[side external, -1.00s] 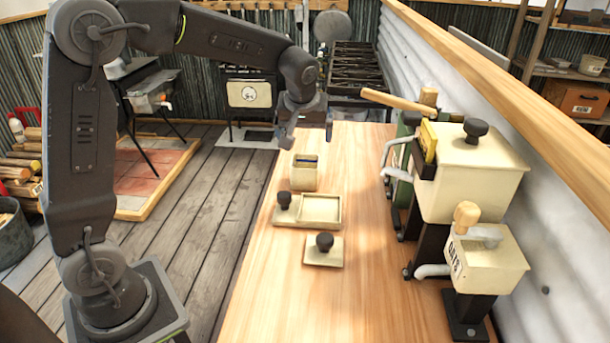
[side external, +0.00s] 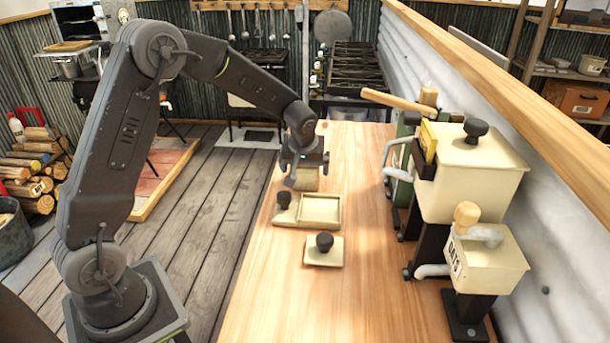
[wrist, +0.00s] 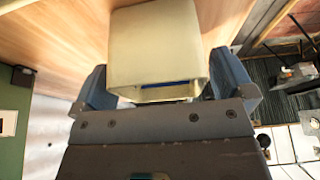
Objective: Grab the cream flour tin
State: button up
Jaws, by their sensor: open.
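The cream flour tin (wrist: 157,50) is a square, cream box that fills the upper middle of the wrist view. In the side external view the tin (side external: 306,181) stands on the wooden counter, partly hidden behind my gripper. My gripper (side external: 306,177) is lowered over it, its fingers open. In the wrist view my gripper (wrist: 158,90) has one blue-grey finger on each side of the tin, with a gap seen at the left finger. Whether the right finger touches the tin cannot be told.
A shallow cream tray (side external: 320,222) and a lid with a black knob (side external: 324,255) lie on the wooden counter (side external: 280,300) nearer the camera. Cream hopper dispensers (side external: 465,180) stand along the right side, one marked OATS (side external: 487,258). The counter's near end is clear.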

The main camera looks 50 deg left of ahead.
jog(key=shift+w+a+f, duration=0.1)
jog(key=shift+f, duration=0.2)
jog(key=shift+c, duration=0.3)
jog(key=c, duration=0.8)
jog(key=shift+c, duration=0.2)
jog(key=shift+r, duration=0.1)
